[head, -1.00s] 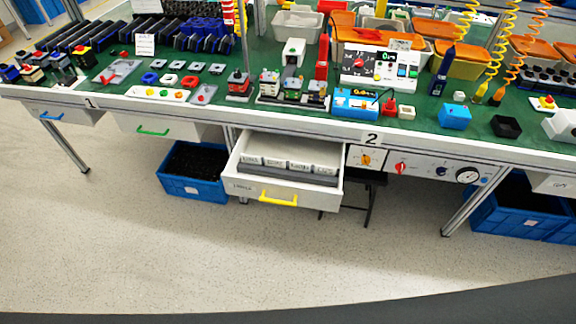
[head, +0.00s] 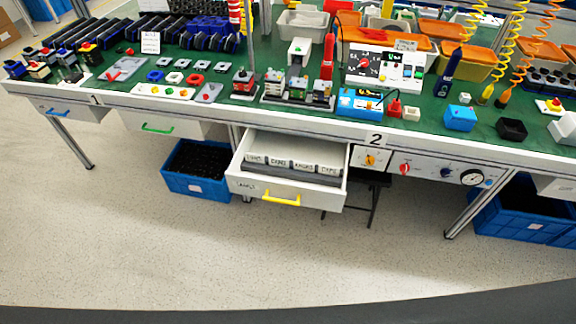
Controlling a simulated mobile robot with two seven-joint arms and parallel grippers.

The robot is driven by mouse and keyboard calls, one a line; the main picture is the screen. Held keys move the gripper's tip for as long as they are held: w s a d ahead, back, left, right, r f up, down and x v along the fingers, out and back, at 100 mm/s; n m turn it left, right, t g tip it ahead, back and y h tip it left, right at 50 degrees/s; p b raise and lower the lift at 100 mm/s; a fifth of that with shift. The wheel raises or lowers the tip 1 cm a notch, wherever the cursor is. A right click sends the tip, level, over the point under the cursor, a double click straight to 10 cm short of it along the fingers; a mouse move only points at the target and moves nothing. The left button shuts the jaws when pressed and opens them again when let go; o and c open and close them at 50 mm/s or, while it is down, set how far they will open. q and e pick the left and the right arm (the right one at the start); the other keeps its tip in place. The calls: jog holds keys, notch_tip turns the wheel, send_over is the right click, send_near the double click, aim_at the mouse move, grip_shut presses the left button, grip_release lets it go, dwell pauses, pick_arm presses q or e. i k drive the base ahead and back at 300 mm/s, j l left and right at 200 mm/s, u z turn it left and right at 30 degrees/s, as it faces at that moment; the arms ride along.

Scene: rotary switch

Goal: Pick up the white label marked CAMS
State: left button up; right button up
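An open white drawer (head: 252,187) with a yellow handle sits under the workbench, left of the number 2 plate. Inside it, a grey holder (head: 290,174) carries a row of several white labels with dark print. The label at the left end (head: 255,159) and the one beside it (head: 278,162) show, as do two more to the right (head: 303,166). The print is too small and blurred to tell which one reads CAMS. Neither of my grippers is in view.
The green workbench top (head: 225,108) holds switches, tools and bins. Blue crates (head: 195,184) stand on the floor below. A control panel (head: 436,171) with knobs is right of the drawer. The floor in front is clear.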

aim_at(275, 161)
jog(key=i+j+z, duration=0.2)
jog(key=i+z, duration=0.25)
jog(key=i+j+z, duration=0.25)
jog(key=z, duration=0.25)
jog(key=i, duration=0.55)
